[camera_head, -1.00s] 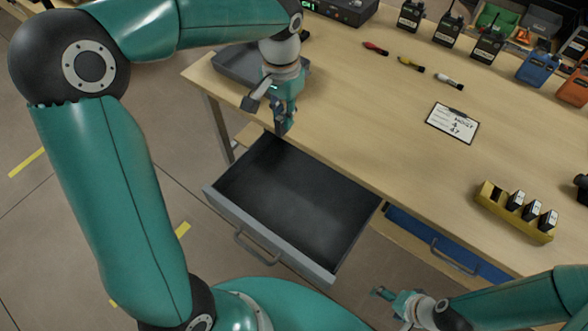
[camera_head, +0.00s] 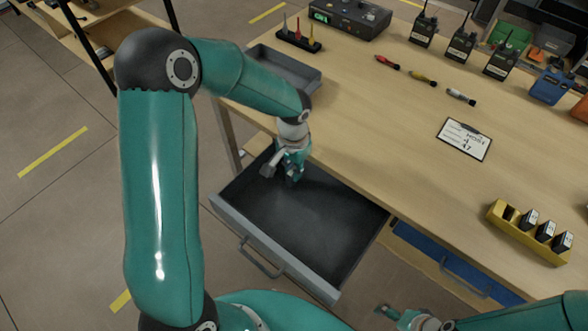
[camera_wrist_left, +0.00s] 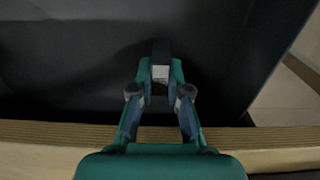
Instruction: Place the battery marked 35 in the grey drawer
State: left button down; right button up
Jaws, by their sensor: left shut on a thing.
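The grey drawer (camera_head: 330,235) is pulled open below the table's front edge, and its inside looks empty apart from my gripper. My left gripper (camera_head: 291,180) reaches down into its back left part. In the left wrist view my left gripper (camera_wrist_left: 160,88) is shut on a small dark battery (camera_wrist_left: 160,70) with a pale label, over the dark drawer floor (camera_wrist_left: 60,65). I cannot read its number, nor tell if it touches the floor. My right gripper (camera_head: 388,311) is low at the bottom of the head view, away from the drawer; its jaw opening is unclear.
A yellow holder (camera_head: 528,236) at the right has three batteries and one empty slot. A clipboard (camera_head: 464,139), markers (camera_head: 422,76), radios (camera_head: 462,45) and a grey tray (camera_head: 262,75) are on the table. A blue drawer (camera_head: 440,257) is shut to the right.

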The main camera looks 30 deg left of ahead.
pick_arm(q)
jog(key=shift+f, duration=0.2)
jog(key=c, duration=1.1)
grip_release()
jog(key=shift+c, duration=0.2)
jog(key=shift+r, duration=0.1)
notch_tip(320, 180, up, 12)
jog(key=shift+p, duration=0.4)
